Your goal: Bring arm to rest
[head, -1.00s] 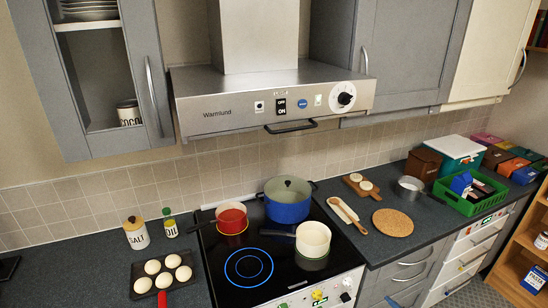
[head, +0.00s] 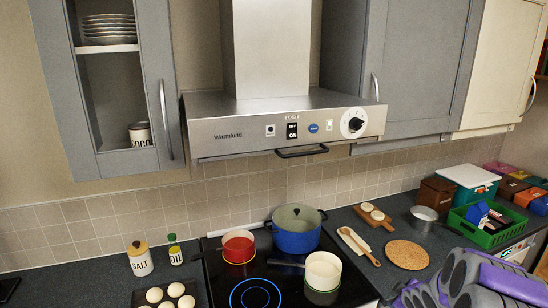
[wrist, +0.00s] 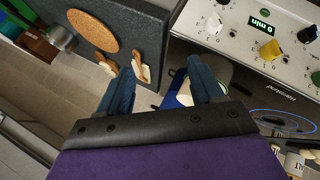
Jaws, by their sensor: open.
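My gripper (wrist: 162,68) shows in the wrist view with its two dark blue fingers apart and nothing held between them. It hangs over the area by the stove's front edge and the counter. My purple and grey arm shows at the lower right of the head view, in front of the counter drawers. The gripper's fingers cannot be made out in the head view.
The black stove (head: 212,262) carries a red pan (head: 238,256), a blue pot (head: 296,241) and a cream pan (head: 323,278). A cork mat (head: 407,254) and green crate (head: 487,238) are on the right counter. The range hood (head: 240,135) overhangs the stove.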

